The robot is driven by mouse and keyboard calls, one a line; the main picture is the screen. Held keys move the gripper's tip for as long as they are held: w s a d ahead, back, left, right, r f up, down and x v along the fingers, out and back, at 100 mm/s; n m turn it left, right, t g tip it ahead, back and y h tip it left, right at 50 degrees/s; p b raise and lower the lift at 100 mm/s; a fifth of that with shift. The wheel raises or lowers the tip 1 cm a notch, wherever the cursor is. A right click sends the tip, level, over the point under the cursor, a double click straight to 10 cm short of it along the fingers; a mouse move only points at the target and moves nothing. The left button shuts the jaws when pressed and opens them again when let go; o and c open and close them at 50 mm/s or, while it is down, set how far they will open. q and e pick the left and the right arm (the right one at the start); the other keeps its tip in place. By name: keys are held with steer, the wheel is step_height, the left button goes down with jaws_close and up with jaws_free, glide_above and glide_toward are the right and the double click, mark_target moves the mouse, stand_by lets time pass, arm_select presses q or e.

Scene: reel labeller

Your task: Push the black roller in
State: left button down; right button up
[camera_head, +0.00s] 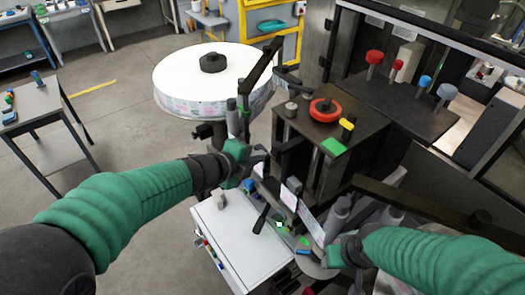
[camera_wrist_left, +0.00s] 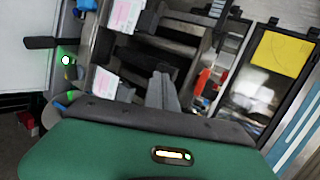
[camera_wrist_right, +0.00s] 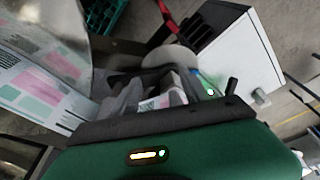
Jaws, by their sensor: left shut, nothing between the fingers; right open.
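The labeller (camera_head: 318,128) stands ahead with dark rollers and bars on its front; they also show in the left wrist view (camera_wrist_left: 150,60). I cannot tell for certain which of them is the black roller. My left gripper (camera_head: 258,168) is at the left of the labeller's front; its grey fingers (camera_wrist_left: 163,88) are together and empty, pointing at the dark bars. Whether they touch is unclear. My right gripper (camera_head: 328,246) is low at the labeller's front right, with its open fingers (camera_wrist_right: 155,92) near the label strip (camera_wrist_right: 45,80).
A large white reel (camera_head: 190,78) with a black hub stands at the left of the labeller. A white box (camera_head: 238,235) sits below my left gripper. A red knob (camera_head: 323,109) is on top of the labeller. A dark bar (camera_head: 400,207) crosses above my right arm.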

mark_target(281, 145)
arm_select(q)
steer(key=shift+w+d+r, duration=0.1)
steer(key=shift+w+d, duration=0.3)
steer(key=shift+d, duration=0.2)
steer(key=shift+w+d, duration=0.35)
steer(key=shift+d, duration=0.25)
steer(key=shift+w+d, duration=0.2)
steer(key=shift+d, duration=0.2)
steer(key=shift+a, duration=0.25)
steer(key=shift+w+d+p, duration=0.3)
steer(key=shift+w+p, duration=0.05)
steer(key=w+d, duration=0.2)
steer(key=d, duration=0.1)
steer(key=shift+w+d+p, duration=0.15)
steer(key=shift+w+p, duration=0.1)
steer(key=shift+p, duration=0.15)
steer(key=shift+w+d, duration=0.1)
steer(key=shift+d, duration=0.25)
arm_select(e)
steer(key=shift+s+d+r, duration=0.1)
steer(key=shift+d+r, duration=0.1)
steer(key=shift+r, duration=0.3)
steer(key=shift+s+d+r, duration=0.1)
steer(key=shift+d+r, duration=0.1)
steer(key=shift+r, duration=0.3)
arm_select(q)
steer(key=shift+s, duration=0.2)
arm_select(e)
steer(key=shift+a, duration=0.1)
